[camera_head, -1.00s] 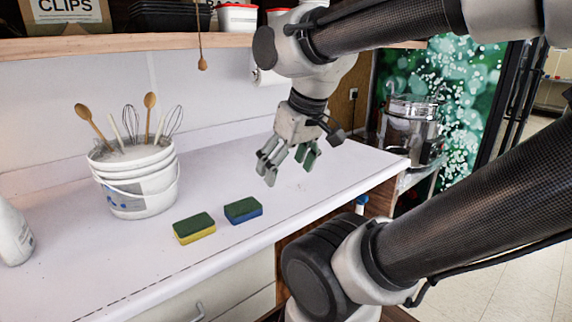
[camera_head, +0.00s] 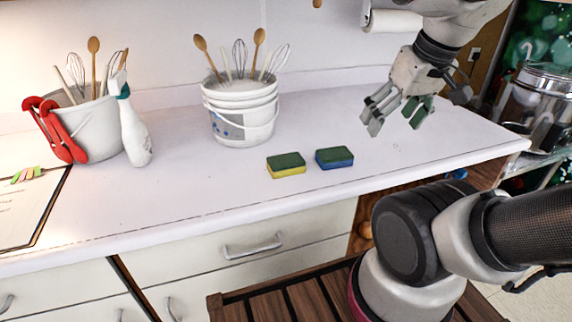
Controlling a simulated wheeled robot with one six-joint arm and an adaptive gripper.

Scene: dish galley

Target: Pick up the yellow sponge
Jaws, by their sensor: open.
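The yellow sponge (camera_head: 287,171) has a dark green top and lies flat on the white counter, near its front edge. A similar blue sponge (camera_head: 334,164) with a green top lies just to its right, with a narrow gap between them. My gripper (camera_head: 393,122) is open and empty above the counter. It hangs to the right of both sponges and farther back, with its fingers pointing down. Neither sponge is hidden.
A white bucket (camera_head: 245,122) of whisks and wooden spoons stands behind the sponges. Farther left are a spray bottle (camera_head: 134,130), another utensil bucket (camera_head: 92,128) with red handles, and a clipboard (camera_head: 28,212). The counter (camera_head: 190,190) in front is clear.

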